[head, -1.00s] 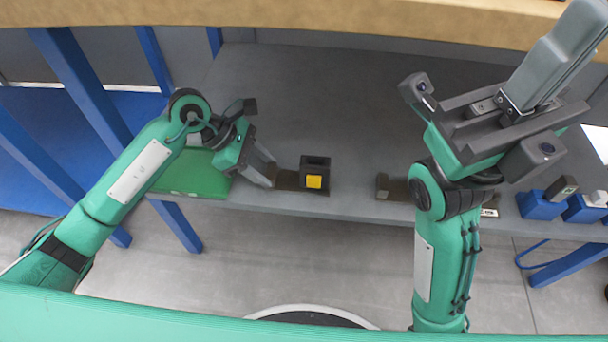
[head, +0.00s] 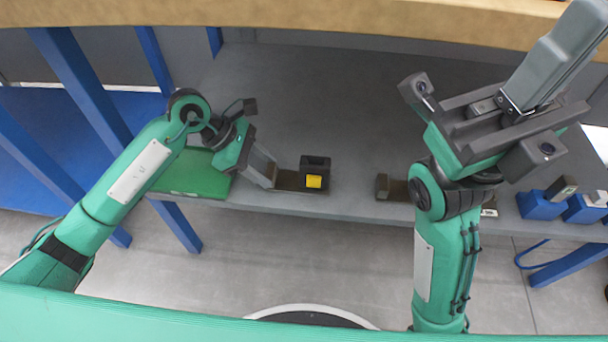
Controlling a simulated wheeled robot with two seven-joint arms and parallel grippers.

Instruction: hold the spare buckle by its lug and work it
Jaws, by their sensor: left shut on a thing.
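My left gripper (head: 268,178) is shut on the lug's left end, with the block just right of the fingers. My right gripper (head: 575,35) is raised high at the right, close to the camera. Its grey fingers look shut together, and nothing shows between them.
A dark brown bracket-like piece (head: 388,188) lies at the front edge, partly hidden by my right arm. A green mat (head: 190,177) lies at the left corner. Blue blocks (head: 540,205) stand at the right. The grey table (head: 330,100) behind the buckle is clear.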

